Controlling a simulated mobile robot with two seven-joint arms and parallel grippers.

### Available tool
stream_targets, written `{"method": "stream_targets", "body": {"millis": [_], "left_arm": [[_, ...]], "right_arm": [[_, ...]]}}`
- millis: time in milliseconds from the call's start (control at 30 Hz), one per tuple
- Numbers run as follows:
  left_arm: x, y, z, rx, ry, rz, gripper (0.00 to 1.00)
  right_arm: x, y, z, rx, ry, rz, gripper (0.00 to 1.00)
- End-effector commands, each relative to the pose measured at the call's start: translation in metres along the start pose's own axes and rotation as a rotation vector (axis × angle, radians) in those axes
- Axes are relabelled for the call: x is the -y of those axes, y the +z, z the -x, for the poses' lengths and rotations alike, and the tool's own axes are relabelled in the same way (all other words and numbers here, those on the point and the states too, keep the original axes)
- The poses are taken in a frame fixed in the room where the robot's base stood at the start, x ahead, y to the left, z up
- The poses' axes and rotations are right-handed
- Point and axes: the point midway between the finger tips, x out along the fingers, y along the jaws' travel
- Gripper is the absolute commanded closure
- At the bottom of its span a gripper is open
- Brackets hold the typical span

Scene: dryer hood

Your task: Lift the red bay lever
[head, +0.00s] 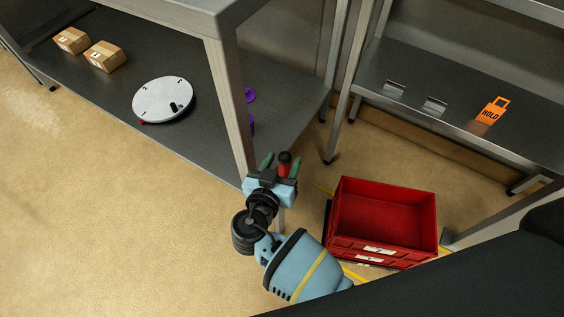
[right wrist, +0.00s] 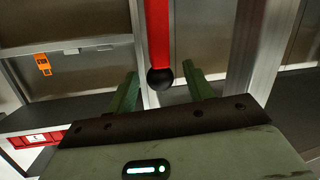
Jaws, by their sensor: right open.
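The red bay lever (right wrist: 158,35) is a red bar with a black ball knob (right wrist: 160,78) at its end. In the right wrist view it comes down from the top edge, with the knob between my finger tips. My right gripper (right wrist: 160,70) is open, with one green finger on each side of the knob and visible gaps to both. In the head view a short red and black part of the lever (head: 284,169) shows between the fingers of my right gripper (head: 282,159), beside the table leg. The lever's mount is hidden. My left gripper is not in view.
A red crate (head: 384,246) stands on the floor right of my right gripper. A table leg (head: 232,110) rises close by on the left. A lower shelf holds a white disc (head: 163,100) and cardboard boxes (head: 104,56). An orange HOLD tag (head: 491,111) is at the right bench.

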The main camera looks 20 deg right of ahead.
Motion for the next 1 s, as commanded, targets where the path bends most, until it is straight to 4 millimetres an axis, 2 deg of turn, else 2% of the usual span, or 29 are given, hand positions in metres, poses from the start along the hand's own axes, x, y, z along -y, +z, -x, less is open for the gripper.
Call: {"method": "stream_targets", "body": {"millis": [167, 500, 633, 800, 1000], "left_arm": [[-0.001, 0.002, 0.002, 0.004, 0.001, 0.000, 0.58], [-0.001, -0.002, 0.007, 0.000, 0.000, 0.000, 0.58], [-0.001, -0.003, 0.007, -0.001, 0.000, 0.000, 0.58], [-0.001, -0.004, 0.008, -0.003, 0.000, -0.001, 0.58], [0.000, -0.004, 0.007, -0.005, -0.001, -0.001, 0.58]], "right_arm": [[0.000, 0.000, 0.006, 0.000, 0.000, 0.000, 0.48], [0.000, -0.001, 0.056, 0.001, -0.001, -0.001, 0.48], [0.000, 0.000, 0.070, 0.001, -0.001, 0.000, 0.48], [0.000, 0.000, 0.079, 0.000, 0.000, 0.000, 0.48], [0.000, 0.000, 0.079, 0.000, 0.000, 0.000, 0.48]]}}
